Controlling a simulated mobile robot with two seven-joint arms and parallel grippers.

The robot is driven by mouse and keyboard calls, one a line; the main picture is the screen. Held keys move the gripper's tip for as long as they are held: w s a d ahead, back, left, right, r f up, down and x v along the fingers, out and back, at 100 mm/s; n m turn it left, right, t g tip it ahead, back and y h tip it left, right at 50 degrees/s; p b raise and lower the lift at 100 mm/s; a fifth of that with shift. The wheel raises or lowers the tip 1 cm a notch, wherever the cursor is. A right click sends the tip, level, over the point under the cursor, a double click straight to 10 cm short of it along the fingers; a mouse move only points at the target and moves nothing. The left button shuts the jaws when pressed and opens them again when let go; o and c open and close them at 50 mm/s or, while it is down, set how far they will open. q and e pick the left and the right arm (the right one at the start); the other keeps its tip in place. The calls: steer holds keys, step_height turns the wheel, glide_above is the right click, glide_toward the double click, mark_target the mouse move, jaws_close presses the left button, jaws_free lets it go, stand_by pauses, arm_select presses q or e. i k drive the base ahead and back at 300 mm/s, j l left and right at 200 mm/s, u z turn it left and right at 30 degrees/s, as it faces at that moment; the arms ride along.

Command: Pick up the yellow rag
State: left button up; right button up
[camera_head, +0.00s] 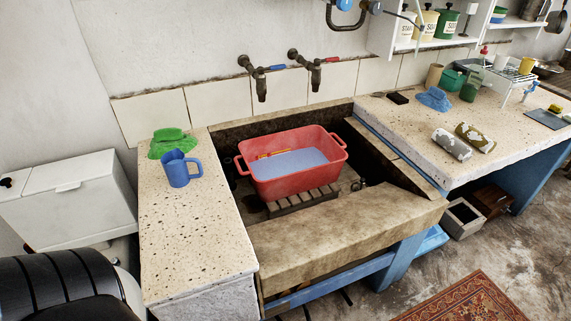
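I cannot make out a plain yellow rag for certain. A yellow-olive and white patterned rolled cloth (476,137) lies on the right stone counter, beside a grey-and-white rolled cloth (452,144). A crumpled green rag (170,142) lies on the left counter behind a blue jug. A crumpled blue rag (435,98) lies on the right counter. A small orange-yellow item shows inside the red tub (297,182), at its back left; I cannot tell what it is. Neither of my grippers is in view.
The red tub of bluish water stands on a slatted rack in the stone trough (340,235), below two taps. The blue jug (179,168) stands on the left counter (195,240), whose front is clear. Bottles, a dish rack (510,75) and a shelf crowd the back right.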

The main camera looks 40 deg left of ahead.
mark_target(468, 132)
steer(key=u, duration=1.3)
steer(key=l+u, duration=0.2)
steer(key=u, duration=0.15)
steer(key=i+l+u, duration=0.1)
steer(key=l+u, duration=0.25)
steer(key=i+l, duration=0.1)
steer(key=l, duration=0.95)
steer(key=i+l, duration=0.15)
steer(key=l, duration=0.4)
steer(key=l+z, duration=0.1)
steer(key=z, duration=0.4)
steer(key=k+l+z, duration=0.1)
steer(key=z, duration=0.4)
steer(key=l+z, duration=0.2)
steer(key=z, duration=0.25)
